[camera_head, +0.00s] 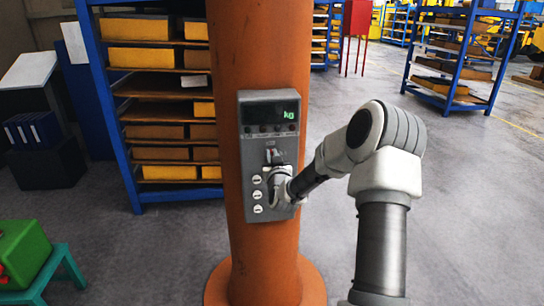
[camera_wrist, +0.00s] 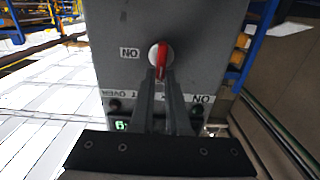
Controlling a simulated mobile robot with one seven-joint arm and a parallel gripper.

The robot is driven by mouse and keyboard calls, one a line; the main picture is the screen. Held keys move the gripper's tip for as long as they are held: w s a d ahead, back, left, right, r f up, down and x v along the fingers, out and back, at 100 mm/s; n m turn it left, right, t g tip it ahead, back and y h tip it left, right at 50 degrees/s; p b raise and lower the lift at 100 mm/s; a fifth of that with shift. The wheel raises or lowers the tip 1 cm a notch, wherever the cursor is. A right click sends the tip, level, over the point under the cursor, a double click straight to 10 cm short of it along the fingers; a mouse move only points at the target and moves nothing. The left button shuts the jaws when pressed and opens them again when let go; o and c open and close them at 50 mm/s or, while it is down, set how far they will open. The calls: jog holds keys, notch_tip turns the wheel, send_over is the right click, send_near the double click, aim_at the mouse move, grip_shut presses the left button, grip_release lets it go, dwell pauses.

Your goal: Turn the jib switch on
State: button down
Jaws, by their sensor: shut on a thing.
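A grey control box (camera_head: 247,140) is fixed to an orange column. In the wrist view its face (camera_wrist: 205,25) appears upside down. A switch with a red handle (camera_wrist: 163,52) on a white round base sits on this face, with an upside-down "ON" label (camera_wrist: 129,54) to the left of it in that view. My gripper (camera_wrist: 161,75) has its two fingers closed around the red handle. In the head view my gripper (camera_head: 272,160) is at the middle of the box and hides most of the switch. I cannot tell which switch is named jib.
The orange column (camera_head: 265,260) stands on a wide round foot. Several white round controls (camera_head: 257,195) run down the box's lower left. A lit display (camera_head: 268,111) shows "kg". A blue shelf rack (camera_head: 110,100) stands behind left, a green crate (camera_head: 22,250) at front left. Floor at right is open.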

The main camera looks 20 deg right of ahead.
jog(key=shift+f+b, duration=0.15)
jog(key=shift+b, duration=0.15)
jog(key=m+b, duration=0.6)
jog(key=b, duration=0.1)
jog(key=d+f+m+b, duration=0.1)
jog(key=m+b, duration=0.4)
jog(key=b, duration=0.3)
jog(key=d+m+b, duration=0.1)
jog(key=m+b, duration=0.5)
jog(key=b, duration=0.1)
jog(key=shift+s+f+m, duration=0.25)
jog(key=shift+f+m, duration=0.05)
jog(key=shift+f, duration=0.1)
jog(key=shift+b, duration=0.35)
jog(key=c, duration=0.9)
grip_release()
